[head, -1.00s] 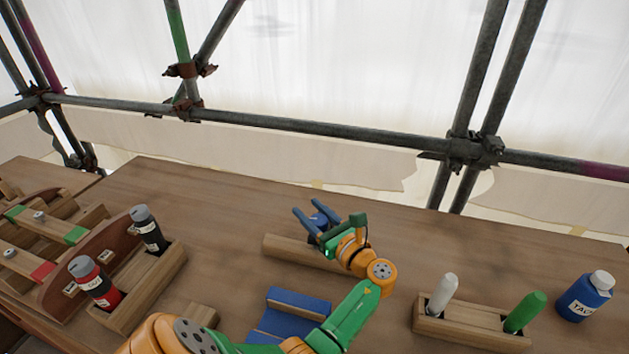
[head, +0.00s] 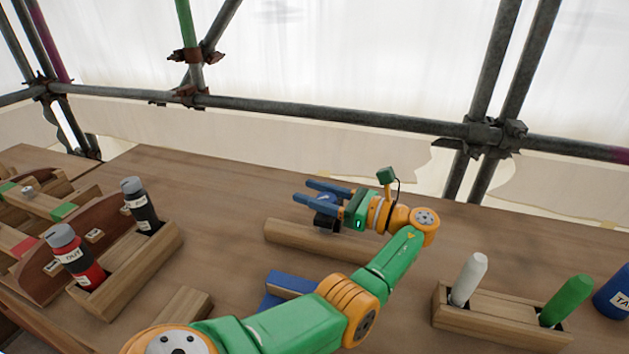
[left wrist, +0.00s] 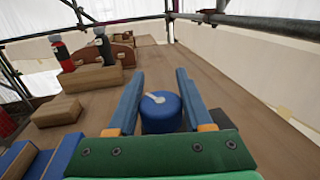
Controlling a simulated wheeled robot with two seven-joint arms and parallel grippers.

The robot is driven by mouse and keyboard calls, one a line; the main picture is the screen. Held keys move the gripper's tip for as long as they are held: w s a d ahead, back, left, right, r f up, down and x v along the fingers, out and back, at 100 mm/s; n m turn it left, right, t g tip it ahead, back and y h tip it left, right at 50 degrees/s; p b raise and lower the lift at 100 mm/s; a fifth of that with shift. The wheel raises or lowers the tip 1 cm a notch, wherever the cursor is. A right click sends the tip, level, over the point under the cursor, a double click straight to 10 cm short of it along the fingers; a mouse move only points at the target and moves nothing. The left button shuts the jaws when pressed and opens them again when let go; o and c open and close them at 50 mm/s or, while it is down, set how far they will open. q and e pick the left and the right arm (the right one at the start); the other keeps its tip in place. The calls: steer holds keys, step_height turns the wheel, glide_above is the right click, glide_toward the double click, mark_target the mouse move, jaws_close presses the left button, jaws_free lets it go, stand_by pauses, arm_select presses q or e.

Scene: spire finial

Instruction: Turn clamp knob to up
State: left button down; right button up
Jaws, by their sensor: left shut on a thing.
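The clamp knob is a blue round cap with a white pointer line on top, seen in the left wrist view (left wrist: 161,113). There the line runs from the middle of the cap toward its far left. In the head view the knob (head: 325,198) sits at a wooden bar (head: 320,240) and is partly hidden by my fingers. My left gripper (head: 306,192) reaches over it from the right, its blue fingers pointing left. It is shut on the knob, with one finger on each side (left wrist: 160,75). My right gripper is not in view.
A wooden holder with a black bottle (head: 140,203) and a red bottle (head: 75,255) stands left. A rack with a white marker (head: 468,280) and a green marker (head: 567,300) stands right, beside a blue bottle (head: 612,292). A blue block (head: 285,288) lies in front.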

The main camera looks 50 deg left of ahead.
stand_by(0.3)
arm_select(q)
steer(key=shift+c, duration=1.5)
jaws_free()
steer(key=shift+s+a, duration=0.1)
steer(key=shift+a, duration=0.05)
steer(key=s+d+r+p, duration=0.3)
steer(key=s+d+r, duration=0.6)
steer(key=r, duration=0.4)
steer(key=shift+s+d, duration=0.35)
steer(key=shift+s, duration=0.2)
